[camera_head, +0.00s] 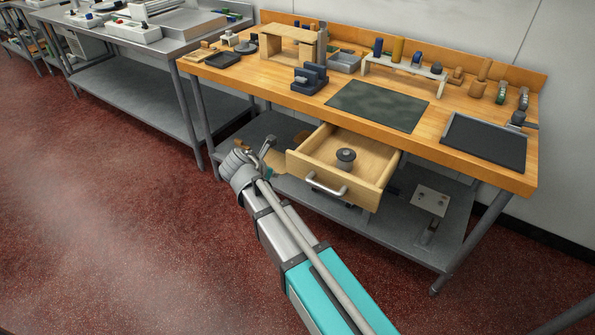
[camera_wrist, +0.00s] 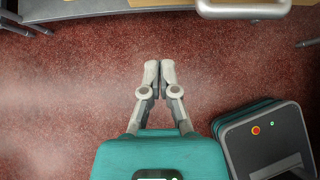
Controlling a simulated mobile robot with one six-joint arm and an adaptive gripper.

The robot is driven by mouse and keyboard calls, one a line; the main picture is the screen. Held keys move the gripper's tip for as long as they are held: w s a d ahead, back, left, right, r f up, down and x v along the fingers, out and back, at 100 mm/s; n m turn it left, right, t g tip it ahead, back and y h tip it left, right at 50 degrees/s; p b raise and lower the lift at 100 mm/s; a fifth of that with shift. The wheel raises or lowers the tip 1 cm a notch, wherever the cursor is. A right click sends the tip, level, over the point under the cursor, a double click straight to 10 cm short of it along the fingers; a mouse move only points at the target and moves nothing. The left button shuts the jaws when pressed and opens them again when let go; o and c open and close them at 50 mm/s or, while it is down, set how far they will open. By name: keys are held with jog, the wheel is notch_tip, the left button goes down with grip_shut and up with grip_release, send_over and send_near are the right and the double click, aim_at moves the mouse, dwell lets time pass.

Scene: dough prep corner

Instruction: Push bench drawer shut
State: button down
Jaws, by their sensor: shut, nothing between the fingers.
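The bench drawer (camera_head: 334,189) is wooden and stands pulled out from under the wooden bench top (camera_head: 436,133) in the head view. A dark round knob-like object (camera_head: 345,156) sits inside it. The drawer's silver bar handle (camera_head: 326,185) is on its front; a silver handle (camera_wrist: 243,10) also shows at the top edge of the wrist view. My gripper (camera_wrist: 160,66) is shut and empty, its fingertips together over the red floor and apart from the handle. In the head view my arm lies left of the drawer front, and the fingertips are hard to make out.
A lower metal shelf (camera_head: 405,225) under the bench holds a few items, including a grey plate (camera_head: 431,200). Blocks, a green mat (camera_head: 378,105) and a dark tray (camera_head: 484,143) lie on the bench top. A metal table (camera_head: 135,75) stands at left. Red floor (camera_head: 100,230) is clear in front.

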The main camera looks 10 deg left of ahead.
jog(key=b, duration=0.7)
send_near(298, 171)
jog(key=x, duration=0.5)
jog(key=shift+s+f, duration=0.1)
jog(key=shift+f, duration=0.15)
jog(key=shift+w+d, duration=0.2)
jog(key=shift+w, duration=0.25)
